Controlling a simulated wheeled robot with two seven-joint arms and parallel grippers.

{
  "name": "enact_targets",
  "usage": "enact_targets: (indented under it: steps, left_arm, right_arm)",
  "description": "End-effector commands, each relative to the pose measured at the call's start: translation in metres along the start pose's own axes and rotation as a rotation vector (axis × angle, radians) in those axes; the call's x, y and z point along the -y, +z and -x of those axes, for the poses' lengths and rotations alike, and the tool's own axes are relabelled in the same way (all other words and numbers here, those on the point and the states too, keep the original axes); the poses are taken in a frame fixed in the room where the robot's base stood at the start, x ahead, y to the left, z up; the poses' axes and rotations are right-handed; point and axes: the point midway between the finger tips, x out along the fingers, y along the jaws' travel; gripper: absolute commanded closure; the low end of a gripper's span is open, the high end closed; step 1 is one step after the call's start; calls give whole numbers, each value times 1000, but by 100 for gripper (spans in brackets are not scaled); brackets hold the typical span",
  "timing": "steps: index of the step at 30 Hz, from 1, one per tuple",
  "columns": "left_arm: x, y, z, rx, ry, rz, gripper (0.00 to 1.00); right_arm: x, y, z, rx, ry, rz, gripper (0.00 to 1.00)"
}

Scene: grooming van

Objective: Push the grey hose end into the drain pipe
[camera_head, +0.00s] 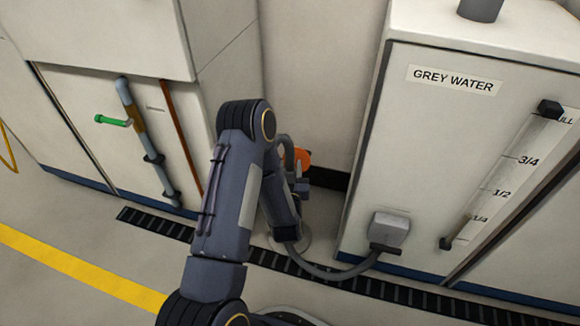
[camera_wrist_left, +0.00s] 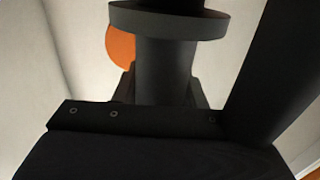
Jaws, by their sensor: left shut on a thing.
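The grey hose (camera_head: 335,273) runs from the outlet box on the grey water tank, sags near the floor and passes behind my left arm. A grey curve shows again above my left gripper (camera_head: 301,186). In the left wrist view my left gripper (camera_wrist_left: 164,98) is shut on a dark grey cylinder with a wide collar (camera_wrist_left: 168,60), which looks like the hose end. An orange disc (camera_head: 303,157) is just behind the gripper; it also shows in the wrist view (camera_wrist_left: 120,46). My right gripper is out of view.
The grey water tank (camera_head: 440,150) stands at right with a level gauge (camera_head: 508,170) and outlet box (camera_head: 390,229). A cabinet at left carries a grey pipe with a green handle (camera_head: 112,121). A dark slotted floor strip (camera_head: 160,227) crosses the floor. Open floor lies at front left.

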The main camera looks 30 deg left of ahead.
Motion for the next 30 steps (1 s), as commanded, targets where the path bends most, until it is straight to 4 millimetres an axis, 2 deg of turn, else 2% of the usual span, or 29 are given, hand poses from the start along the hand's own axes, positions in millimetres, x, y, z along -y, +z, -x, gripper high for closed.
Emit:
enact_targets:
  steps: [30]
  left_arm:
    - [0, 8, 0, -2, 0, 0, 100]
  right_arm:
    - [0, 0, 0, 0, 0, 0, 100]
